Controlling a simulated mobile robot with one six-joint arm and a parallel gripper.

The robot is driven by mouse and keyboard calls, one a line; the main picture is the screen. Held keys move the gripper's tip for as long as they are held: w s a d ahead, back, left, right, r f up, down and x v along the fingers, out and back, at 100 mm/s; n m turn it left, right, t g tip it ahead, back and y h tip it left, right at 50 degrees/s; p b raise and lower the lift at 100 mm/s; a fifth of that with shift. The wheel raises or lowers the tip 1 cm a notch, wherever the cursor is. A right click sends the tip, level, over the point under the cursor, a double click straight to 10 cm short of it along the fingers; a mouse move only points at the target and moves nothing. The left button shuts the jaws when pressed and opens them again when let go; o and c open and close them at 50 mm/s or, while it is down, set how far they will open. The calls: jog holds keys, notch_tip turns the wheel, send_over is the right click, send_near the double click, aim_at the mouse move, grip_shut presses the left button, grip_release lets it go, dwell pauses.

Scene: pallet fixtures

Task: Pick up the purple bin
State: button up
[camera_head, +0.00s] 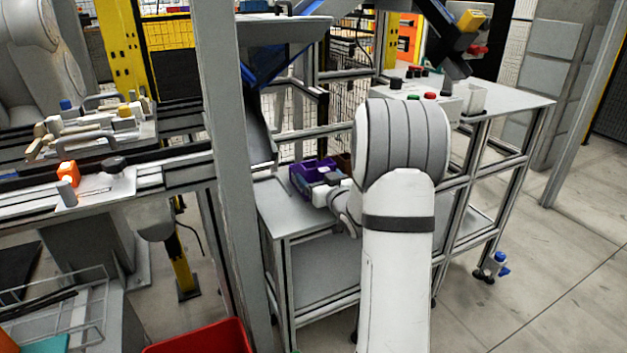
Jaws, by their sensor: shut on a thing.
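The purple bin (304,178) is at the back of the grey metal table (283,212), left of my arm. It is small in view, and its near right side is partly covered by my gripper (326,180). My gripper reaches in from the right and is shut on the bin's near side. The fingertips are too small to make out clearly. I cannot tell whether the bin rests on the table or is slightly raised.
A grey upright post (222,150) stands left of the table. A control box with buttons (425,97) is on the right tabletop. A brown item (343,161) sits just behind the bin. A red container (205,340) is at the bottom. Open floor lies to the right.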

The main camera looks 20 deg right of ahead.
jog(key=shift+c, duration=0.6)
jog(key=shift+s+r, duration=0.4)
jog(key=shift+r, duration=0.05)
jog(key=shift+c, duration=0.2)
jog(key=s+r+p, duration=0.3)
jog(key=s+r, duration=0.4)
jog(key=s, duration=0.6)
jog(key=shift+s+d+p, duration=0.2)
jog(key=shift+d+p, duration=0.05)
jog(key=shift+p, duration=0.15)
